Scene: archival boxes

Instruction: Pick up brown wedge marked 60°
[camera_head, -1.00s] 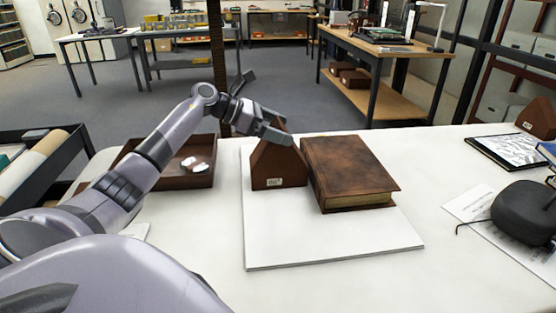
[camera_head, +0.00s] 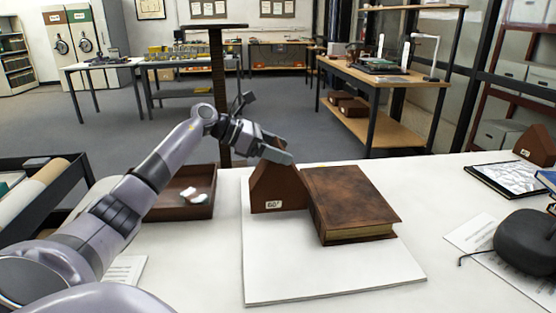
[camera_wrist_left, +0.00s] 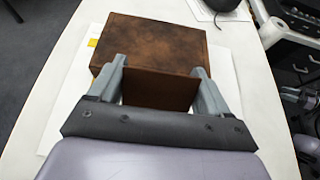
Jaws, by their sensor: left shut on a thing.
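The brown wedge marked 60° (camera_head: 279,194) stands on a white board (camera_head: 335,268), just left of a brown leather book (camera_head: 349,200). Its label faces me. My left gripper (camera_head: 277,152) comes in from the left at the wedge's top and is shut on it. In the left wrist view the two fingers (camera_wrist_left: 160,80) lie on either side of the wedge (camera_wrist_left: 158,91), with the book (camera_wrist_left: 150,42) beyond. Whether the wedge's base touches the board is hard to tell. My right gripper is not in view.
A brown tray (camera_head: 186,194) with small white items lies left of the board. Another brown wedge (camera_head: 536,146), a tablet-like panel (camera_head: 505,180) and a dark rounded object (camera_head: 525,239) are at the right. The front of the board is clear.

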